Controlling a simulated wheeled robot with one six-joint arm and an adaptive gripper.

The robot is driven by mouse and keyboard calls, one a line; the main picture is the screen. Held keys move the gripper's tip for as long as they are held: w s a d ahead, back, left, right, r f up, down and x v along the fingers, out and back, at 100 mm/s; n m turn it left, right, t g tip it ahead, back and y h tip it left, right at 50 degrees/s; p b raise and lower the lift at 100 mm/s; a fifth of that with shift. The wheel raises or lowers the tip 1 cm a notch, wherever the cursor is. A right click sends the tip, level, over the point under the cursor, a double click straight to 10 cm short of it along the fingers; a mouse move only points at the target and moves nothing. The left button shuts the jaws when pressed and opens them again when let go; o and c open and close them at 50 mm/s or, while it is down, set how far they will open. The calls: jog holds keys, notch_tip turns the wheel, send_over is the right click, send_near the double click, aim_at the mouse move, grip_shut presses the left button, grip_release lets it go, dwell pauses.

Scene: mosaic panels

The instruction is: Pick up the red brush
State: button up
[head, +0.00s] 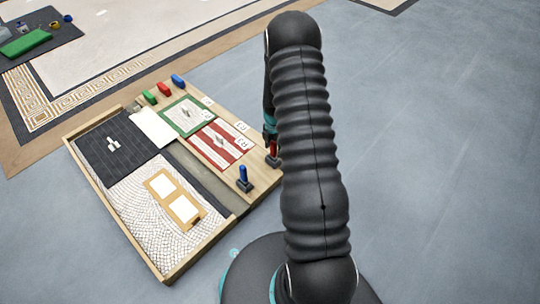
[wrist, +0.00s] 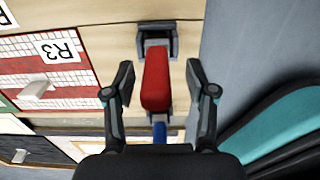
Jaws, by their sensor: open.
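The red brush (wrist: 155,80) sits in a dark holder (wrist: 157,38) on the wooden board, between the two spread fingers of my gripper (wrist: 160,92) in the wrist view. The fingers are open, with a gap showing on each side of the brush. In the head view the red brush (head: 273,149) shows at the board's right edge, just left of my arm. My gripper is mostly hidden behind the arm there.
A blue brush (head: 243,174) stands in its own holder nearby, and its blue part (wrist: 160,131) shows beyond the red one in the wrist view. The wooden board (head: 262,182) carries a red-striped panel (head: 232,148) and a green-bordered panel (head: 172,117). Grey floor (head: 440,150) is clear at right.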

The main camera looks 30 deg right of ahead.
jog(key=shift+f, duration=0.15)
jog(key=shift+c, duration=0.2)
grip_shut()
